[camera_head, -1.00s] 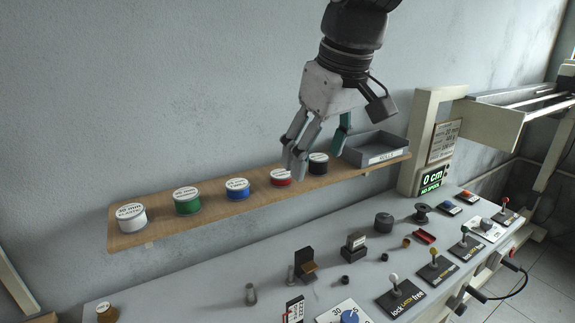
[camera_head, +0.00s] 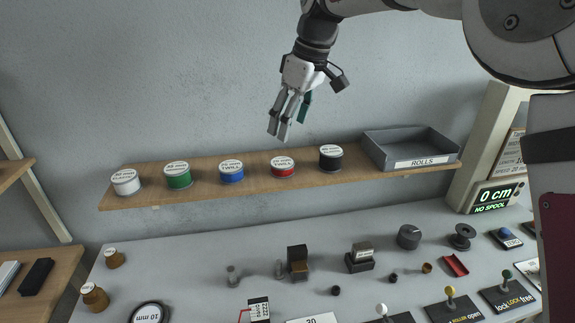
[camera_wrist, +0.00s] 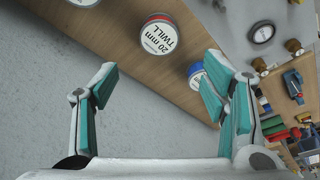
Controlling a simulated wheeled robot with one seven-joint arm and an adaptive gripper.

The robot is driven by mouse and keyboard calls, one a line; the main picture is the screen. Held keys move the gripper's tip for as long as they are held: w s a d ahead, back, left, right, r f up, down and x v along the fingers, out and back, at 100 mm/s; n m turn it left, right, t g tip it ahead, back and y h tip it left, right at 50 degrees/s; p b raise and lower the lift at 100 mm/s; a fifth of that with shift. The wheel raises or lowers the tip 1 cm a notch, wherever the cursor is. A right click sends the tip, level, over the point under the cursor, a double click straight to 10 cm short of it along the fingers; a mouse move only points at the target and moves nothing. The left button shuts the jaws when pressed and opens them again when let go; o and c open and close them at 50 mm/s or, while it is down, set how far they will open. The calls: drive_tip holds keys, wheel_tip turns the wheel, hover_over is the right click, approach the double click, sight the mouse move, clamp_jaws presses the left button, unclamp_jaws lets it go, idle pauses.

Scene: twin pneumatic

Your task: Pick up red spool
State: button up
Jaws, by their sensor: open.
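The red spool (camera_head: 282,170) stands upright on the wooden shelf, with a white label on top. It is between the blue spool (camera_head: 231,172) and the black spool (camera_head: 331,158). My gripper (camera_head: 288,125) is open and empty, above the red spool in the head view and apart from it. In the wrist view the red spool (camera_wrist: 158,35) shows its "20 mm TWILL" label and a thin red rim. It lies beyond the gap between the open fingertips (camera_wrist: 160,68). The blue spool (camera_wrist: 195,72) is close to the right finger there.
The wooden shelf (camera_head: 205,189) also holds a green spool (camera_head: 178,176), a white spool (camera_head: 126,182) and a grey ROLLS tray (camera_head: 400,149). The wall (camera_head: 150,80) is close behind. Below, the workbench (camera_head: 200,250) carries stamps, knobs and levers.

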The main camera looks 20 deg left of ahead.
drive_tip(key=p, duration=0.1)
hover_over(283, 163)
drive_tip(key=d, duration=0.1)
wheel_tip(283, 163, down, 6)
drive_tip(key=shift+s+r, duration=0.15)
drive_tip(key=shift+r, duration=0.05)
drive_tip(key=shift+d+p+x, duration=0.1)
drive_tip(key=shift+p+x, duration=0.45)
drive_tip(key=shift+x, duration=0.75)
drive_tip(key=shift+d+p+x, duration=0.15)
drive_tip(key=shift+p+x, duration=0.35)
drive_tip(key=shift+x, duration=0.85)
drive_tip(key=c, duration=1.2)
